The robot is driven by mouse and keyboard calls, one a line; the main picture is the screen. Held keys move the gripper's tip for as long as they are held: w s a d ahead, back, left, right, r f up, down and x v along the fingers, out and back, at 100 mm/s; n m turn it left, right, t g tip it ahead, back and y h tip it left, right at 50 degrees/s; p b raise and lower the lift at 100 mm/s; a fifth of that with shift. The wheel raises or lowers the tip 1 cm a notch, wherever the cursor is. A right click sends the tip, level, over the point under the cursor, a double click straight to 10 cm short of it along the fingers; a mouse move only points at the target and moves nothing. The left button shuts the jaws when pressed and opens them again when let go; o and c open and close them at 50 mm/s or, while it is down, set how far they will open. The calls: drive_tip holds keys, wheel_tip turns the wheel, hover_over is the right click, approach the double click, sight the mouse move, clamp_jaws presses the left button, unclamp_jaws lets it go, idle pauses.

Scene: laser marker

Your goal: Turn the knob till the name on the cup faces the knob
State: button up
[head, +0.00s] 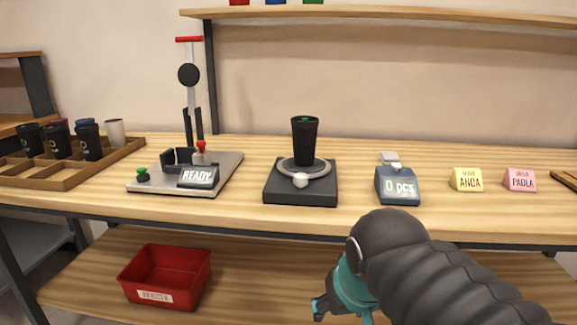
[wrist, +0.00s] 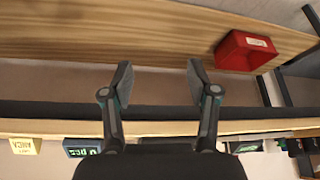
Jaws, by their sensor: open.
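A black cup (head: 305,141) stands upright on a dark square base with a grey ring, the turntable (head: 300,192), in the middle of the bench. No name shows on the side of the cup facing the head camera. A pale knob (head: 300,180) sits at the front of the ring. My gripper (head: 333,305) is low in front of the bench edge, right of and below the turntable, touching nothing. In the wrist view my gripper (wrist: 157,75) has its two fingers wide apart with nothing between them.
Left of the turntable is a laser marker (head: 188,165) with a READY display. A wooden tray (head: 60,183) holds several cups. Right are a counter (head: 398,185) reading 0 pcs and two name cards, yellow (head: 467,180) and pink (head: 519,181). A red bin (head: 165,275) sits on the lower shelf.

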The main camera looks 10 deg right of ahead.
drive_tip(key=w+a+r+m+g+h, duration=0.2)
drive_tip(key=w+r+m, duration=0.4)
drive_tip(key=w+r, duration=1)
drive_tip(key=m+g+h+p, duration=0.1)
drive_tip(key=m+h, duration=0.1)
drive_tip(key=m, duration=0.4)
approach(300, 175)
drive_tip(key=b+x, duration=0.3)
drive_tip(key=x, duration=0.6)
clamp_jaws()
